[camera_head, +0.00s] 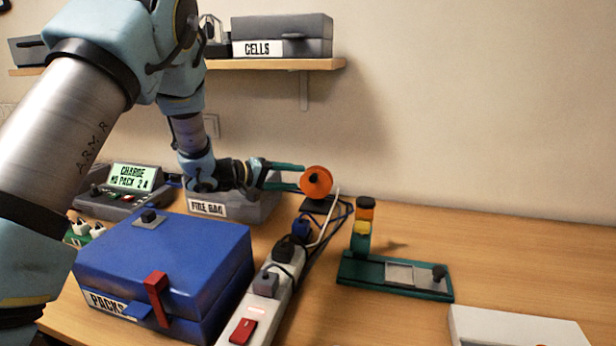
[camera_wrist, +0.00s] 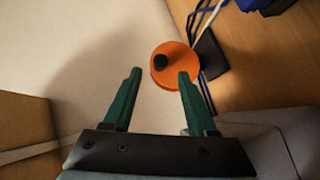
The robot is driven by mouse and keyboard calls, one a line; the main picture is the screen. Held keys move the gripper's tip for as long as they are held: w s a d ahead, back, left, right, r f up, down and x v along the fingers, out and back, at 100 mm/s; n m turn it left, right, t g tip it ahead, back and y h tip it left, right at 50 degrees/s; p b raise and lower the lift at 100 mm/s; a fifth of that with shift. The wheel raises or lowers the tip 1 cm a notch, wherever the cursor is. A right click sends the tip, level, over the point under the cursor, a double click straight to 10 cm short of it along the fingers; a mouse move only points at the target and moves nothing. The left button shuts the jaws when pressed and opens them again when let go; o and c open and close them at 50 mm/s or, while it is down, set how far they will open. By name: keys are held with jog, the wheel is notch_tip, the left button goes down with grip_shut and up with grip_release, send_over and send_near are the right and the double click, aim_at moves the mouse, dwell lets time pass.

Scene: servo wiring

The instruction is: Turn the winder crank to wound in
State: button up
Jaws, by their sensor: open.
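The winder is an orange disc (camera_head: 316,182) on a dark base (camera_head: 318,205) near the wall, at the middle of the table. In the wrist view the orange disc (camera_wrist: 177,66) carries a black crank knob (camera_wrist: 160,62) near its left edge. My gripper (camera_head: 285,177) reaches toward the disc from the left, its green fingers apart. In the wrist view my gripper (camera_wrist: 160,75) is open, with the knob roughly between the fingertips in the picture. The right fingertip overlaps the disc's lower edge; I cannot tell whether it touches. Nothing is held.
A grey bin labelled FIRE BAG (camera_head: 235,207) sits below my gripper. A blue PACKS case (camera_head: 165,255), a power strip (camera_head: 262,300) with cables, and a green stand (camera_head: 395,276) stand nearer. A shelf (camera_head: 280,64) is above.

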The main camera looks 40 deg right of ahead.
aim_at(310, 178)
jog(key=p+x, duration=0.1)
jog(key=x, duration=0.4)
grip_shut()
dwell(0.5)
